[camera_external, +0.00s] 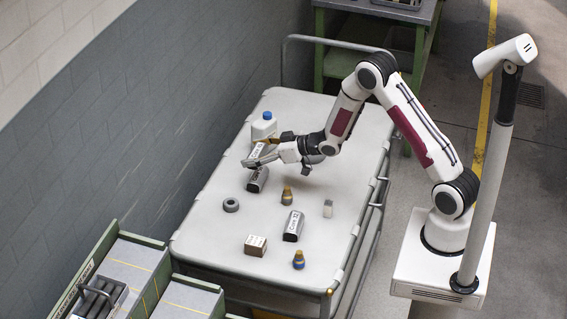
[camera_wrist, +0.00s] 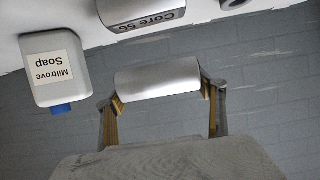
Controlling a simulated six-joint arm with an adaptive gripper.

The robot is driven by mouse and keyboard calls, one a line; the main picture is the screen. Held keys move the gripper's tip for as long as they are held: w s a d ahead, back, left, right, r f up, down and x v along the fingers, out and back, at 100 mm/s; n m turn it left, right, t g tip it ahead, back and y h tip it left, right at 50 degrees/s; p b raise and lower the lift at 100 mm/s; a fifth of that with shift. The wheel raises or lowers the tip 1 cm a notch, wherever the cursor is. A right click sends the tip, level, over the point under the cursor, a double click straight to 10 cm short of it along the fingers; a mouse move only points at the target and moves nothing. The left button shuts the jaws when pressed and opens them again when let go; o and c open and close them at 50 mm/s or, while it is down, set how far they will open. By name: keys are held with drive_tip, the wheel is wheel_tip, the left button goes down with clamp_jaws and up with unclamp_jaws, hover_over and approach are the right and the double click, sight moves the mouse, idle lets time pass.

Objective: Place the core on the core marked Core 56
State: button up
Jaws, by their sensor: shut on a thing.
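My gripper (camera_external: 262,155) is shut on a silver-grey core (camera_wrist: 158,78), which lies crosswise between the two fingertips (camera_wrist: 161,96) in the wrist view. In the external view this held core (camera_external: 258,150) is partly hidden by the gripper, near the back left of the cart top. The core marked Core 56 (camera_wrist: 140,14) shows at the top edge of the wrist view, apart from the held core. In the external view Core 56 (camera_external: 257,180) lies on its side on the cart, just in front of my gripper. Its label is hard to read there.
A white soap bottle (camera_external: 264,127) with a blue cap stands close behind the gripper; it also shows in the wrist view (camera_wrist: 58,75). Another core, Core 32 (camera_external: 293,226), a grey ring (camera_external: 231,205), small bottles (camera_external: 287,196) and a box (camera_external: 255,245) stand further forward.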

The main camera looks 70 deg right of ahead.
sight(257, 174)
drive_tip(key=shift+f, duration=0.7)
drive_tip(key=shift+f, duration=0.15)
drive_tip(key=shift+f, duration=1.7)
drive_tip(key=shift+f, duration=0.1)
drive_tip(key=o, duration=1.4)
drive_tip(key=shift+f, duration=0.1)
drive_tip(key=shift+o, duration=0.2)
drive_tip(key=shift+r, duration=0.2)
drive_tip(key=shift+s+r, duration=0.1)
drive_tip(key=shift+s, duration=0.15)
drive_tip(key=v, duration=1.1)
drive_tip(key=shift+s, duration=0.15)
